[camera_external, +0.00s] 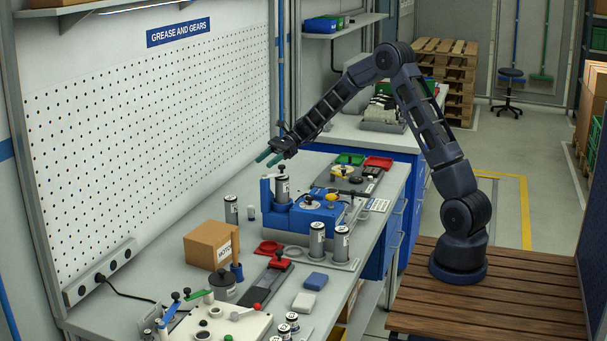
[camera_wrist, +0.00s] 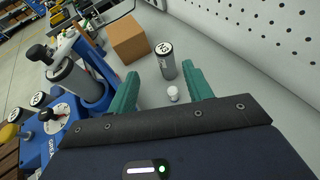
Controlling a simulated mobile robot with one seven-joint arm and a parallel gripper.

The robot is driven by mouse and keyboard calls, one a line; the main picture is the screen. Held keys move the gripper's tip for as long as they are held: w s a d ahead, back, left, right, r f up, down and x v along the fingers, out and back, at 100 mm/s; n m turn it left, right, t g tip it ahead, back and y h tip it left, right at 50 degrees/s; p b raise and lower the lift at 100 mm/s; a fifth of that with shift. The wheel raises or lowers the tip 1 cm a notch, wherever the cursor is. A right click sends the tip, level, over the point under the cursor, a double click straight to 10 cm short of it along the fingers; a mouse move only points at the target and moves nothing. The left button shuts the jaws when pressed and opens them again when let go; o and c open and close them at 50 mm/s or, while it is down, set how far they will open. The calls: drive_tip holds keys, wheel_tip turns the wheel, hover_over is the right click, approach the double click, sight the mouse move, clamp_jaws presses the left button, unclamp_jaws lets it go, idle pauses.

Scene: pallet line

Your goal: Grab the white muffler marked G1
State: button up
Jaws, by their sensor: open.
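A small white piece, likely the muffler (camera_wrist: 173,93), stands on the bench between my fingers in the wrist view. It also shows in the external view (camera_external: 250,212), just left of the blue machine. A G1 mark is too small to read. My gripper (camera_external: 269,158) is open and empty, with green fingers, high above the bench at the pegboard side. In the wrist view my gripper (camera_wrist: 161,70) has its fingers apart on either side of the white piece, which lies well below them.
A cardboard box (camera_external: 211,245) and the pegboard (camera_external: 150,110) are near. Bare bench surrounds the piece.

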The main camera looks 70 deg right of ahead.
approach(248, 221)
drive_tip(key=r, duration=0.5)
drive_tip(key=shift+s+a, duration=0.1)
drive_tip(key=shift+s, duration=0.25)
drive_tip(key=shift+a+f, duration=0.1)
drive_tip(key=shift+f, duration=0.1)
drive_tip(key=x, duration=0.5)
drive_tip(key=shift+w+a+f, duration=0.1)
drive_tip(key=shift+w+f, duration=0.05)
drive_tip(key=shift+f+x, duration=0.15)
drive_tip(key=shift+x, duration=1.15)
drive_tip(key=shift+f+x, duration=0.15)
drive_tip(key=shift+x, duration=1.15)
drive_tip(key=shift+w+d, duration=0.1)
drive_tip(key=shift+d, duration=0.15)
drive_tip(key=shift+c, duration=0.2)
drive_tip(key=c, duration=1)
